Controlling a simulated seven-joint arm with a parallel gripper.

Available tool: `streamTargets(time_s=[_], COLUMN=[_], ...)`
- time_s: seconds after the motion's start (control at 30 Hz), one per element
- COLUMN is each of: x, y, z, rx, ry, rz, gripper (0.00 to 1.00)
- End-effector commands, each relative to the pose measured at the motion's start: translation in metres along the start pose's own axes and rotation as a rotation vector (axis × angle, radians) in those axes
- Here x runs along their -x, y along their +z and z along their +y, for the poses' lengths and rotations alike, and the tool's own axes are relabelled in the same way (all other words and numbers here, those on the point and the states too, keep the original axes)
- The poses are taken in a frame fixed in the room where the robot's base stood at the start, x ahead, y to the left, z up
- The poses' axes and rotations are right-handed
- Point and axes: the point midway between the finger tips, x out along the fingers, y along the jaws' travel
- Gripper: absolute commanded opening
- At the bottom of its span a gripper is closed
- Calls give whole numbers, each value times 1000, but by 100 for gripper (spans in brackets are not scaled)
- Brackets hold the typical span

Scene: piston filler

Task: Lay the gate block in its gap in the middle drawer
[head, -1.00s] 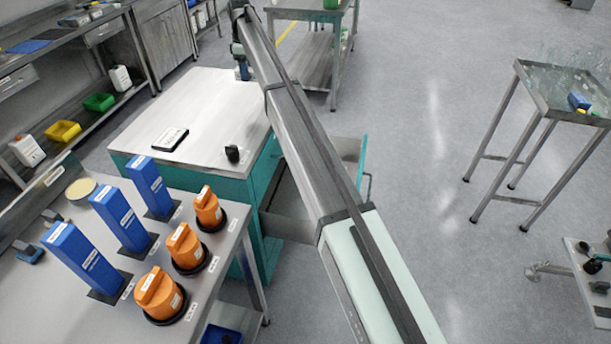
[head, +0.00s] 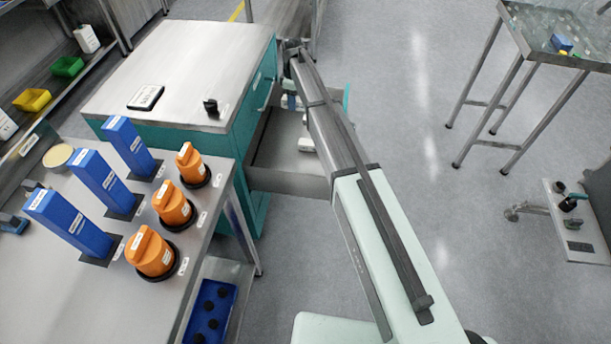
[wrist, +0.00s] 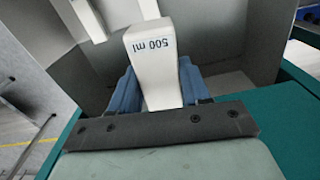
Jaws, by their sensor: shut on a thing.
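My gripper (wrist: 155,82) has blue fingers shut on a white block (wrist: 158,58) marked "500 ml", the gate block. In the wrist view the block points away from me, over the grey inside of the open drawer (wrist: 225,45). White parts (wrist: 90,18) lie in the drawer beyond it. In the head view the drawer (head: 283,178) sticks out of the teal cabinet's right side, and a white piece (head: 306,145) shows inside. My arm covers part of the drawer. The held block and the gap cannot be made out in the head view.
The teal cabinet (head: 185,60) has a pale top with a labelled black-edged plate (head: 146,97) and a small black object (head: 211,107). A bench at left holds blue upright blocks (head: 100,182) and orange knobs (head: 172,205).

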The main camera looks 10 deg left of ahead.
Motion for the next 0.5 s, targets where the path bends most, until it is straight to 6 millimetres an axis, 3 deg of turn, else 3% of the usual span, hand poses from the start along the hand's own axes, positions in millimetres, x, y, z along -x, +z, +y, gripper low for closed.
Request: streamTargets(time_s=[0.03,0.2,0.5], x=[-18,-69,-124], y=[12,36,67], z=[-21,-65,-120], rx=[9,42,85], ry=[-3,-3,0], rz=[-2,-2,0], gripper=[13,13,13])
